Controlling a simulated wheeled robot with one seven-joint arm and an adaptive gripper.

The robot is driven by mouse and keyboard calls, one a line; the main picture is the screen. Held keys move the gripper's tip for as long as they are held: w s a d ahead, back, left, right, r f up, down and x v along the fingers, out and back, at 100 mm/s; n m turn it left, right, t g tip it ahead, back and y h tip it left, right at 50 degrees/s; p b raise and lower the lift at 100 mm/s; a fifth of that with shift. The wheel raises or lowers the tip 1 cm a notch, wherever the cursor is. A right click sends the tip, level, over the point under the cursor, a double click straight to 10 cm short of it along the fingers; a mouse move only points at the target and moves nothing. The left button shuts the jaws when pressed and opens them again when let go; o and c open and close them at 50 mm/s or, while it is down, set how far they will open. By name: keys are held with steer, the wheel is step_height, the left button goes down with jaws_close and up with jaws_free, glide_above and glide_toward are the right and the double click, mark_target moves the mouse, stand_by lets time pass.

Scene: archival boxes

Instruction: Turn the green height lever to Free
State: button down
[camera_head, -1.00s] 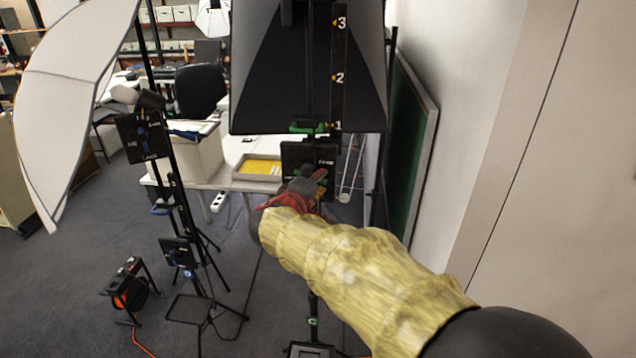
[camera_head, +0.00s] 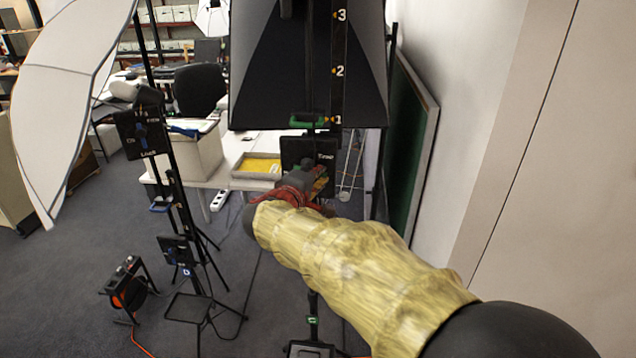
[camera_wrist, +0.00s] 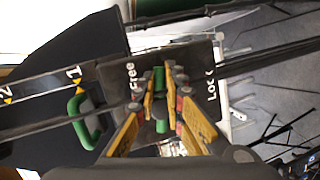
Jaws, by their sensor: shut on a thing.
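A black plate on the stand, marked Free at one side and Lock at the other, shows in the wrist view (camera_wrist: 196,62). The green height lever (camera_wrist: 160,78) lies in front of it, between the two words. My gripper (camera_wrist: 165,76) is shut on the lever, its yellow fingers on either side. The Free label (camera_wrist: 131,75) is left of the lever and Lock (camera_wrist: 211,85) is right of it. In the head view my gripper (camera_head: 318,183) covers the lower part of the plate (camera_head: 296,151), and the lever is mostly hidden.
A green loop handle (camera_head: 308,121) sits above the plate, beside a numbered scale (camera_head: 337,72) and a large black softbox (camera_head: 262,85). A second stand (camera_head: 144,134) with a similar plate and white umbrella stands left. A green board (camera_head: 412,150) leans along the right wall.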

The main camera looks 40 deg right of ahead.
steer(key=shift+r+n+g+h+b, duration=0.3)
steer(key=shift+n+h+b, duration=0.1)
steer(key=shift+n+b, duration=0.5)
steer(key=c, duration=1.9)
jaws_free()
steer(key=shift+a, duration=0.1)
steer(key=v, duration=1.2)
